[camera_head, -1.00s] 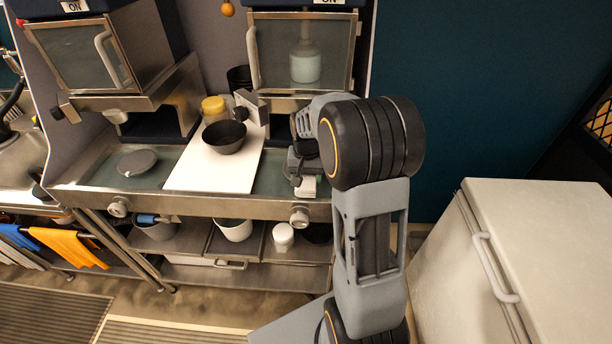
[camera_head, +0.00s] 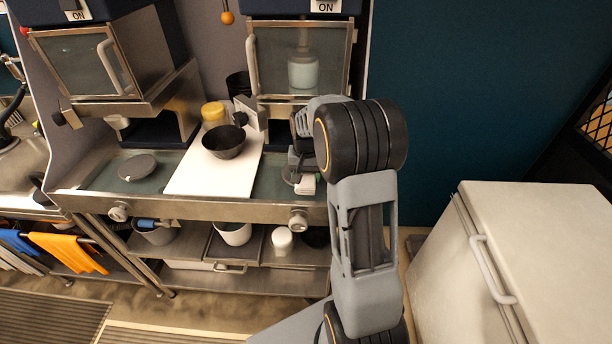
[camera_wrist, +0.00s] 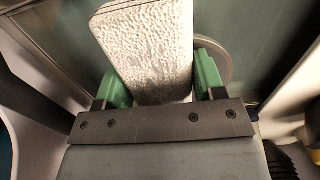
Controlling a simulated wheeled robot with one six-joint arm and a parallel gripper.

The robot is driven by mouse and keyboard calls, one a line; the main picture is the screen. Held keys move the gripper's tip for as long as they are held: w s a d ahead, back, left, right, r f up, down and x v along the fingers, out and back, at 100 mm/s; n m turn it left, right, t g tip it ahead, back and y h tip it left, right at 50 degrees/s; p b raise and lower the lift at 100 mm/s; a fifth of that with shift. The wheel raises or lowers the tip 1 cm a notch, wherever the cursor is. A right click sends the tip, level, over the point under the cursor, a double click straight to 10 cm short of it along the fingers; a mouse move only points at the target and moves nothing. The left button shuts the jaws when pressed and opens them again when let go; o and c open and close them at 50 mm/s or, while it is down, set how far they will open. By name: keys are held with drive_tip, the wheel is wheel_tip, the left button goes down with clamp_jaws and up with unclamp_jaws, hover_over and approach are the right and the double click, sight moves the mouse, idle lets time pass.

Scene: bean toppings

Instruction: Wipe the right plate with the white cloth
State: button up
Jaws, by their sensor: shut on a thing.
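The white cloth (camera_wrist: 148,50), a folded block with a bumpy surface, is held between the green fingers of my gripper (camera_wrist: 160,80). In the head view the cloth (camera_head: 307,186) shows as a small pale patch at the counter's right end, with my gripper (camera_head: 304,172) low over it. The right plate (camera_wrist: 229,60) is a grey disc behind the cloth in the wrist view, mostly hidden; I cannot tell whether they touch. In the head view only a bit of its left rim (camera_head: 287,177) shows. The left plate (camera_head: 137,167) lies flat with a dark grey round thing on it.
A white board (camera_head: 212,178) with a black bowl (camera_head: 223,142) lies left of my gripper. A yellow-lidded jar (camera_head: 213,114) stands behind the bowl. A glass-fronted machine (camera_head: 300,60) overhangs the counter's back. A white chest (camera_head: 540,240) stands at right.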

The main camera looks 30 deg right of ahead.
sight(305, 179)
drive_tip(key=shift+s+a+f, duration=0.2)
drive_tip(key=shift+s+a, duration=0.05)
drive_tip(key=shift+a, duration=0.05)
drive_tip(key=shift+s+a+b, duration=0.15)
drive_tip(key=shift+s+a, duration=0.1)
drive_tip(key=shift+s, duration=0.2)
drive_tip(key=shift+s+a+b, duration=0.15)
drive_tip(key=shift+s+a, duration=0.05)
drive_tip(key=shift+s, duration=0.25)
drive_tip(key=shift+f, duration=0.1)
drive_tip(key=shift+r+p, duration=1.15)
drive_tip(key=shift+r, duration=0.6)
drive_tip(key=s+a+r, duration=0.2)
drive_tip(key=s+a, duration=0.2)
drive_tip(key=s, duration=0.3)
drive_tip(key=shift+s+a, duration=0.2)
drive_tip(key=shift+s, duration=0.15)
